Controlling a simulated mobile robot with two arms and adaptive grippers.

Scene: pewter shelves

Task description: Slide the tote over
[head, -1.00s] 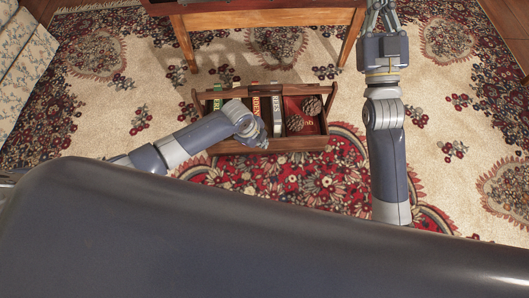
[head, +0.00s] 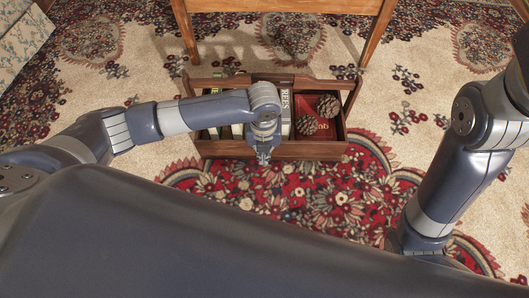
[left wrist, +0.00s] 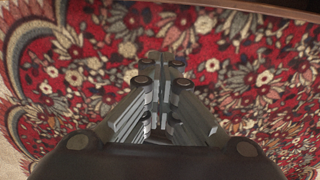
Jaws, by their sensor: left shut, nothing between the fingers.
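The wooden tote (head: 318,150) stands on the patterned rug below the table, upright. It holds several upright books (head: 286,113), a red book (head: 327,108) and pinecones (head: 307,125). My left arm reaches across the tote's left part and hides some of its books and handle. My left gripper (head: 264,157) is shut and empty, pointing down at the tote's near wall; I cannot tell whether it touches. In the left wrist view the shut fingers (left wrist: 161,70) are over the red rug, and a brown edge of the tote (left wrist: 262,8) crosses the top right.
A wooden table (head: 285,6) stands behind the tote, its legs close to the tote's back corners. A floral upholstered piece (head: 20,40) is at the far left. The red and cream rug (head: 400,75) is clear on both sides of the tote.

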